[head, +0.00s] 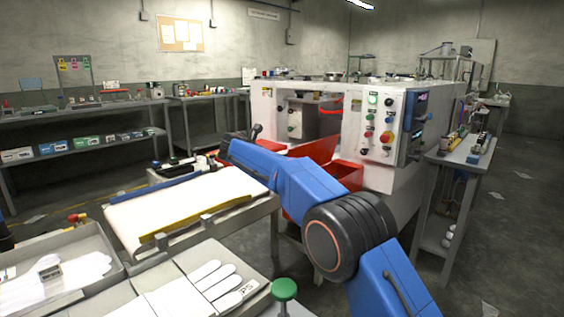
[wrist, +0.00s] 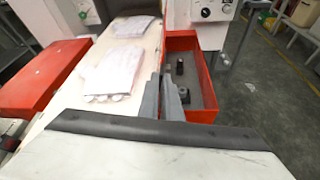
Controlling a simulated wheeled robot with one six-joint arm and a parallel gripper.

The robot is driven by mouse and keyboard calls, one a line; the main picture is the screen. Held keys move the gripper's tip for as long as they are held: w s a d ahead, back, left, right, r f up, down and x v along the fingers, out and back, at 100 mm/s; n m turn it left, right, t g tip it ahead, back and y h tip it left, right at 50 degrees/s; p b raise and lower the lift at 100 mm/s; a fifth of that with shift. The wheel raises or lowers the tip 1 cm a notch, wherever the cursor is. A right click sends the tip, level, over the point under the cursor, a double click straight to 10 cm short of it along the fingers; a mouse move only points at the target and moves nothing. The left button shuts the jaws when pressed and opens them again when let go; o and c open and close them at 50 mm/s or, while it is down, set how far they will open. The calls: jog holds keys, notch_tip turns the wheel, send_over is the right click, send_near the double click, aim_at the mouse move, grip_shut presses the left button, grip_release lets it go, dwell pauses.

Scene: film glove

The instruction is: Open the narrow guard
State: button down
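My arm reaches from the lower right of the head view toward the white machine (head: 400,180), and its end (head: 225,148) is by the machine's near left side. In the wrist view, two grey finger-like parts of my gripper (wrist: 162,97) stand close together between the white belt (wrist: 128,52) and a red open-topped bin (wrist: 207,62). I cannot tell whether they touch each other or hold anything. No part is clearly recognisable as the narrow guard. A red panel or cover (wrist: 42,78) lies left of the belt and looks closed.
White gloves (wrist: 112,72) lie on the belt. Small dark items (wrist: 181,93) sit in the red bin. In the head view, a glove tray (head: 215,285), a green knob (head: 285,289) and a control panel (head: 385,120) are near my arm.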

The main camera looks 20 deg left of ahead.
jog(key=shift+w+a, duration=0.1)
jog(key=shift+a, duration=0.2)
jog(key=c, duration=2)
grip_release()
jog(key=shift+r, duration=0.1)
jog(key=v, duration=1.7)
jog(key=shift+a, duration=0.3)
